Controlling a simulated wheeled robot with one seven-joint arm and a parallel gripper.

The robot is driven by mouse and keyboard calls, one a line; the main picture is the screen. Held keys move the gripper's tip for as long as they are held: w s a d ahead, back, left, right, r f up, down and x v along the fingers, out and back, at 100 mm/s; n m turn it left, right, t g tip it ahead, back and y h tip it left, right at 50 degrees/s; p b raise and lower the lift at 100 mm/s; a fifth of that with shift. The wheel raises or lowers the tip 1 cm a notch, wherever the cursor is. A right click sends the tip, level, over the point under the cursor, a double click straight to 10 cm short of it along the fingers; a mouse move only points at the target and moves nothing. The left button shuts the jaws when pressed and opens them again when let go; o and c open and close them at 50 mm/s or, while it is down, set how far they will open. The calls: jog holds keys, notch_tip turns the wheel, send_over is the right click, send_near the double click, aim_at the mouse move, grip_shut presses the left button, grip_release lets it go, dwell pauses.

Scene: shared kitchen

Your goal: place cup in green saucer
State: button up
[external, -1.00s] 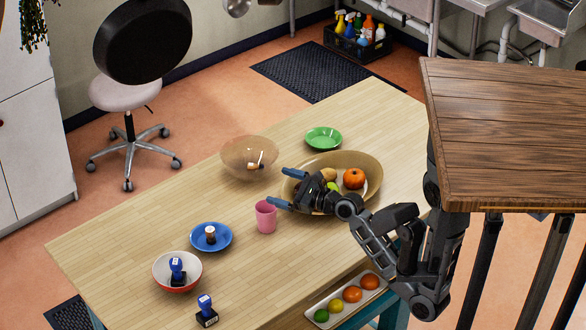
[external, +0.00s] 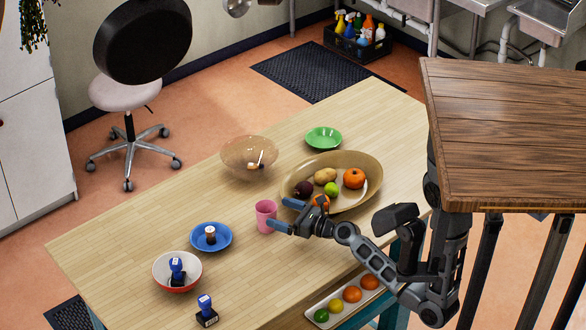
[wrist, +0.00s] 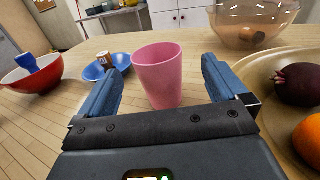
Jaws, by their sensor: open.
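The pink cup (external: 265,217) stands upright on the wooden table, left of the large fruit bowl. The green saucer (external: 323,138) lies farther back on the table, behind the fruit bowl, and looks empty. My gripper (external: 281,215) is open, low over the table, with its blue fingers pointing at the cup from the right. In the wrist view, the cup (wrist: 160,76) is straight ahead, in line with the gap between the open fingers (wrist: 162,82). The saucer does not show in the wrist view.
The tan fruit bowl (external: 365,161) is close to my gripper's right. A clear bowl (external: 248,158) stands behind the cup. A blue saucer (external: 211,237) and a red-and-white bowl (external: 178,271) hold stamps at left. The table between clear bowl and saucer is bare.

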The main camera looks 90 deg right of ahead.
aim_at(257, 204)
jog(key=x, duration=0.2)
jog(key=p+x, duration=0.1)
jog(key=x, duration=0.3)
jog(key=shift+w+a+r, duration=0.1)
jog(key=shift+w+r, duration=0.05)
jog(key=shift+r, duration=0.15)
jog(key=shift+w+f+p, duration=0.1)
jog(key=shift+w+p, duration=0.2)
jog(key=shift+w, duration=0.3)
jog(key=shift+c, duration=0.2)
jog(key=c, duration=1.1)
